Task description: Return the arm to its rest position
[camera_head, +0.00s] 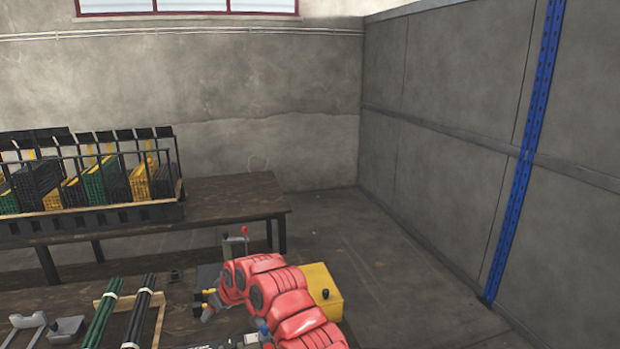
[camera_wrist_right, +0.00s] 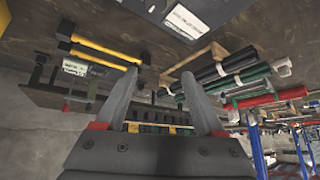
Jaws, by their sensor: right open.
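My right arm (camera_head: 275,295), with red covers, reaches in from the bottom right of the head view, over the right end of the near table. In the wrist view its gripper (camera_wrist_right: 158,80) has two dark grey fingers spread apart, with nothing held between them. In the head view the arm largely hides the gripper. My left gripper is not in view.
The near table (camera_head: 188,325) carries green rods (camera_head: 102,315) and black rods (camera_head: 138,318) on a wooden rack. A yellow box (camera_head: 322,285) stands close behind my right arm. A far table (camera_head: 235,193) bears a rack of crates. Floor is clear right.

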